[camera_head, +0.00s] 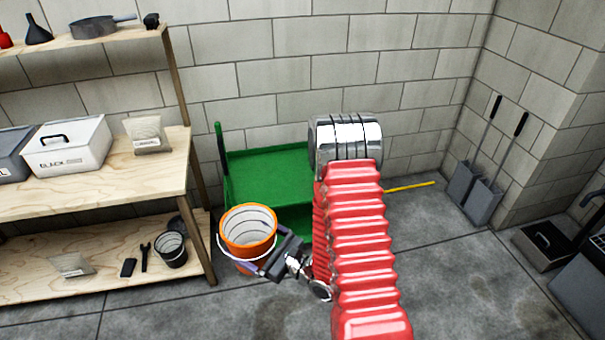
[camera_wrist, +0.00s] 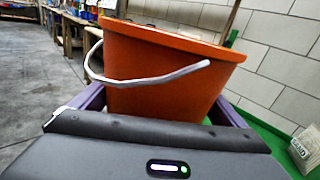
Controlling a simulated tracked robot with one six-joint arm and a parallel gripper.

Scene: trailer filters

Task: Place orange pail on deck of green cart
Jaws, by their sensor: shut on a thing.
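The orange pail (camera_head: 247,227) has a pale inside and a white wire handle. It is upright in the head view and looks empty. My gripper (camera_head: 262,258) is shut on it, with purple fingers on its near side. In the wrist view the pail (camera_wrist: 160,68) fills the space between the two purple fingers (camera_wrist: 163,108). The green cart (camera_head: 268,172) stands against the block wall behind the pail, with a flat deck and an upright handle at its left. The pail overlaps the cart's near left part in the head view; I cannot tell the gap between them. My red arm hides the cart's right side.
A wooden shelf unit (camera_head: 186,170) stands close on the left, with a white case (camera_head: 72,146) and a black bucket (camera_head: 171,250). Two grey dustpans (camera_head: 482,201) lean at the right wall. A yellow rod (camera_head: 410,186) lies behind my arm. The floor at right centre is clear.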

